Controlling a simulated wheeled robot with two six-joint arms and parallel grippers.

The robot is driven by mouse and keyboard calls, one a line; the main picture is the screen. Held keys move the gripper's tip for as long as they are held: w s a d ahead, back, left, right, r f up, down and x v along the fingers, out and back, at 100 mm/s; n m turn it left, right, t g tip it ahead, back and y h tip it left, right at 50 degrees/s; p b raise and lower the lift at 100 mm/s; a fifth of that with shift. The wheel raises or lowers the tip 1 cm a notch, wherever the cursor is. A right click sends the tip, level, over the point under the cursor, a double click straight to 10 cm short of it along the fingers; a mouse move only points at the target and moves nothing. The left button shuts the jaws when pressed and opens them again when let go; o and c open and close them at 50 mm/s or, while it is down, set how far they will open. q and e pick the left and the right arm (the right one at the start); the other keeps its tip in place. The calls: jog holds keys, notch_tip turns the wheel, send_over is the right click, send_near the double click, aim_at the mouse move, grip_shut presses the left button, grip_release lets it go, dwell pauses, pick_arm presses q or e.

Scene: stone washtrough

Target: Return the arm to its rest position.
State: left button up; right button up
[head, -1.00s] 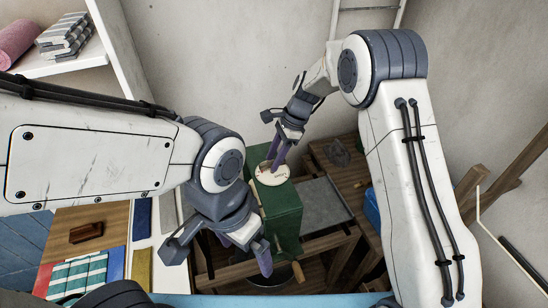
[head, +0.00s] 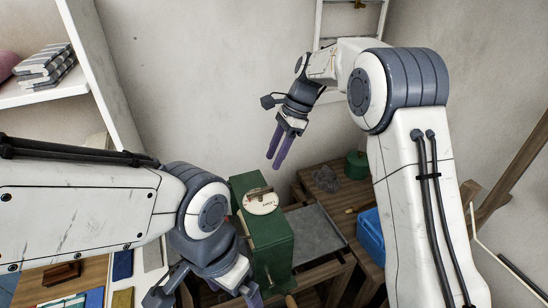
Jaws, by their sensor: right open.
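My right gripper (head: 278,153) has purple fingers that point down, and it is open and empty. It hangs in the air above and behind a green box (head: 266,240), clear of it. A round cream disc (head: 261,204) with small markings lies on top of the box, with a brown bar across it. My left gripper (head: 215,299) is low in the view, left of the green box, partly cut off by the bottom edge. Whether its fingers are apart or together is not clear.
A grey tray (head: 312,231) is right of the green box on a wooden stand. A blue container (head: 370,236), a green round pot (head: 356,165) and a dark grey lump (head: 326,179) are further right. A shelf with striped folded cloths (head: 45,64) is at upper left.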

jog(key=s+a+f+n+h+b, duration=0.1)
jog(key=s+a+n+b, duration=0.1)
jog(key=s+n, duration=0.55)
jog(key=s+a+f+n+h+b, duration=0.1)
jog(key=s+a+n+b, duration=0.2)
jog(key=s, duration=0.8)
jog(key=s+d+f+n+b, duration=0.1)
jog(key=s+d+f+n, duration=0.1)
jog(key=s+n, duration=0.3)
jog(key=s+d+f+n+t+h+b, duration=0.1)
jog(key=s+d+f+n, duration=0.2)
jog(key=s+n, duration=0.3)
jog(key=s+f, duration=0.1)
jog(key=s, duration=0.3)
jog(key=shift+d+f, duration=0.15)
jog(key=shift+f, duration=0.2)
jog(key=shift+s, duration=0.1)
